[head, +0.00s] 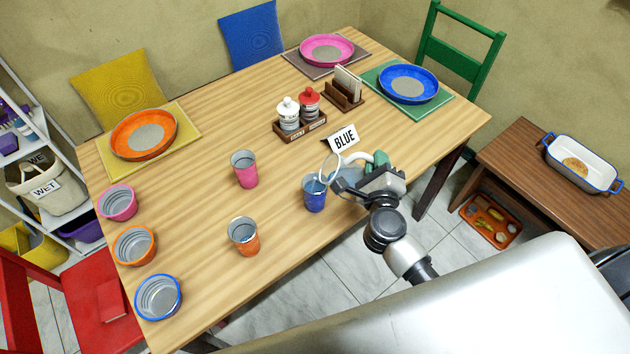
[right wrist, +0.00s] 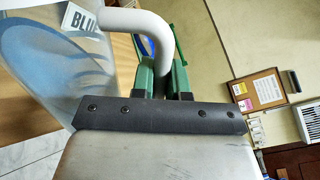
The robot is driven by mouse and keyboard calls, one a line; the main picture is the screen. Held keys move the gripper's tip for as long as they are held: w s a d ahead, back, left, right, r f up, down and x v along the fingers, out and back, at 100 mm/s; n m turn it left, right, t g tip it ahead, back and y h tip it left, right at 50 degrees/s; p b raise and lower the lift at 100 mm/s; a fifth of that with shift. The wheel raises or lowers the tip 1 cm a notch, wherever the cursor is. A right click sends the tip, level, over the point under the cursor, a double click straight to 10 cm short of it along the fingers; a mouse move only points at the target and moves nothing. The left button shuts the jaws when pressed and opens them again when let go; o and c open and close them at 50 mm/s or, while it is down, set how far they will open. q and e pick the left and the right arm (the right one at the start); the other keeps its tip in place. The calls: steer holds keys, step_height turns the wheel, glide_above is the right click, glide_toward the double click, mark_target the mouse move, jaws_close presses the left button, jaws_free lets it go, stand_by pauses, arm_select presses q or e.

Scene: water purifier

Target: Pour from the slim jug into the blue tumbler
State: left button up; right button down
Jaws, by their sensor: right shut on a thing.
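The blue tumbler (head: 314,196) stands upright on the table near its front edge. My right gripper (head: 376,162) is shut on the white handle of the slim, clear jug (head: 348,181). The jug is tilted, with its round mouth to the left, above and beside the tumbler's rim. In the right wrist view, my green fingers (right wrist: 162,78) close around the white handle (right wrist: 150,30), and the see-through jug body (right wrist: 60,75) fills the left side. I cannot tell whether water is flowing. My left gripper is in neither view.
A "BLUE" sign (head: 343,138) stands just behind the jug. A pink tumbler (head: 244,168) and an orange tumbler (head: 243,236) stand to the left. A condiment caddy (head: 300,125) is farther back. Bowls line the table's left edge.

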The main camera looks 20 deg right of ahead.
steer(key=shift+r, duration=0.25)
stand_by(0.3)
steer(key=f+b, duration=0.1)
steer(key=f+m+b, duration=0.1)
steer(key=shift+s+d+f+b, duration=0.15)
steer(key=shift+d+f+b, duration=0.15)
steer(key=shift+f, duration=0.05)
steer(key=d+m, duration=0.1)
steer(key=m, duration=0.1)
steer(key=s+d+m+b, duration=0.1)
steer(key=m, duration=0.1)
steer(key=shift+d, duration=0.35)
steer(key=shift+r+m, duration=0.15)
steer(key=shift+m, duration=0.15)
steer(key=d+f+m+b, duration=0.2)
steer(key=m, duration=0.1)
steer(key=shift+s+d+f+m+b, duration=0.1)
steer(key=shift+s+f+m+b, duration=0.2)
steer(key=shift+s, duration=0.05)
steer(key=shift+s+d+f+m+b, duration=0.1)
steer(key=shift+d+f+m+b, duration=0.2)
steer(key=shift+f+m+b, duration=0.65)
steer(key=shift+r, duration=0.25)
